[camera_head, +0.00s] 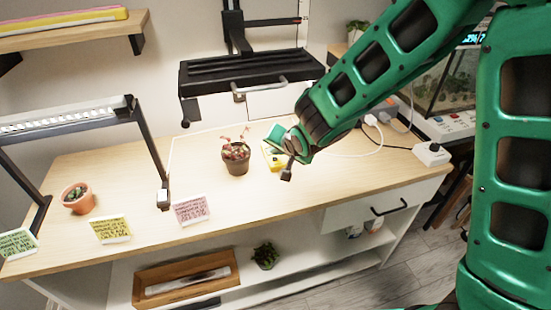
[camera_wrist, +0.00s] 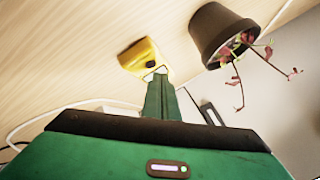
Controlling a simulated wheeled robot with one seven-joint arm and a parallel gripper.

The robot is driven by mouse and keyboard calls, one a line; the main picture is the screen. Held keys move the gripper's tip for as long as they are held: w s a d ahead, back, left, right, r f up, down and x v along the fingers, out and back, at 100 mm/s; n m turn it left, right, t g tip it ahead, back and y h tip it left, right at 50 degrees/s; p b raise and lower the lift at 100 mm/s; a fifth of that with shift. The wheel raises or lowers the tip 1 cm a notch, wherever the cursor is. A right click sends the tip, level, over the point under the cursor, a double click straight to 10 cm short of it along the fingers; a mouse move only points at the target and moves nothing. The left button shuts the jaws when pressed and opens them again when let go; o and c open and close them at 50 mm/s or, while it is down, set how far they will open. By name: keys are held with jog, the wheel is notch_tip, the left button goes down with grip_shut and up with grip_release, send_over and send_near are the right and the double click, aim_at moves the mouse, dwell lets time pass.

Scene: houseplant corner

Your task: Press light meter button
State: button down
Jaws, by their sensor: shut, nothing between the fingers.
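The light meter is a small yellow box (camera_head: 274,159) on the wooden tabletop, to the right of the potted plant, and is partly hidden by my arm in the head view. In the wrist view the meter (camera_wrist: 141,54) shows at the upper middle, with a small dark round button (camera_wrist: 151,64) on its face. My gripper (camera_wrist: 160,74) is shut and empty. Its fingertips appear close to the meter's button edge; I cannot tell whether they touch it. In the head view my gripper (camera_head: 280,136) is beside the meter, with the fingertips hard to make out.
A dark pot with a reddish plant (camera_head: 236,160) stands just left of the meter; it also shows in the wrist view (camera_wrist: 218,32). A white cable (camera_head: 350,153) runs behind. A lamp (camera_head: 70,117), cards and a terracotta pot (camera_head: 77,198) are at left.

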jog(key=shift+f, duration=0.2)
jog(key=shift+f, duration=0.2)
jog(key=shift+f, duration=0.2)
dwell(0.7)
jog(key=shift+r, duration=0.65)
notch_tip(320, 180, up, 6)
dwell(0.8)
dwell(0.4)
